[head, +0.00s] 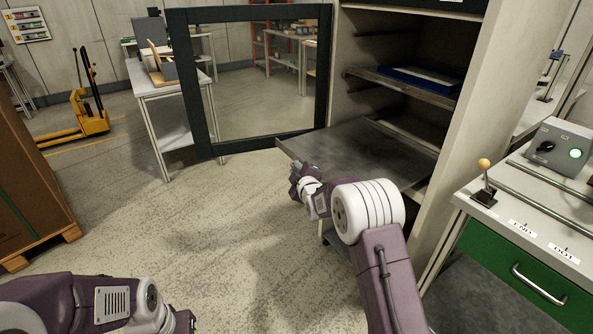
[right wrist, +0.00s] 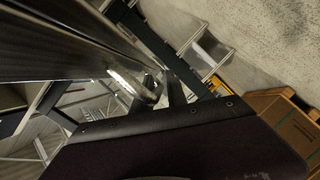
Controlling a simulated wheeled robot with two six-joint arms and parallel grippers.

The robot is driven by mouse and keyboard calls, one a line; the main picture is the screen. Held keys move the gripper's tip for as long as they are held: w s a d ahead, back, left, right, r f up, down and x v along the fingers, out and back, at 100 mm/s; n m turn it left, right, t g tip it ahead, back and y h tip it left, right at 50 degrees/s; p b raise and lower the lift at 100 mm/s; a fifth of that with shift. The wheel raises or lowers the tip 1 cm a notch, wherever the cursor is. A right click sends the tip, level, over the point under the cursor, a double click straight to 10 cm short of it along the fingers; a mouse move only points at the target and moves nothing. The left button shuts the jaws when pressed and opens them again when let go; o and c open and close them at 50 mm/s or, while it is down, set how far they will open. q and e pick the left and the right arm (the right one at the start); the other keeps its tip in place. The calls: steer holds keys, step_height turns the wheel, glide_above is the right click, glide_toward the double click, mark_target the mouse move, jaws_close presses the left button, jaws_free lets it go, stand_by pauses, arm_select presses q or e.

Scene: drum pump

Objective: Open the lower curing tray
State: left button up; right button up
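The lower curing tray (head: 335,150) is a flat grey metal sheet standing well out of the open cabinet, below a shelf. My right gripper (head: 296,173) is at the tray's front edge, low and partly hidden by its own wrist. In the right wrist view, a shiny metal bar (right wrist: 130,84) runs up to the dark fingers (right wrist: 165,92), beside the tray's long metal edge. Whether the fingers are closed on it is unclear. My left gripper (head: 186,321) is at the bottom left, cut by the frame edge and far from the tray.
The cabinet door (head: 178,90) with a dark frame stands open at the left of the tray. An upper shelf holds a blue tray (head: 420,80). A bench with a green drawer (head: 525,275) stands at right. A brown crate (head: 30,190) is at left. The floor between is clear.

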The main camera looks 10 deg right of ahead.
steer(key=v, duration=0.9)
steer(key=shift+p, duration=0.35)
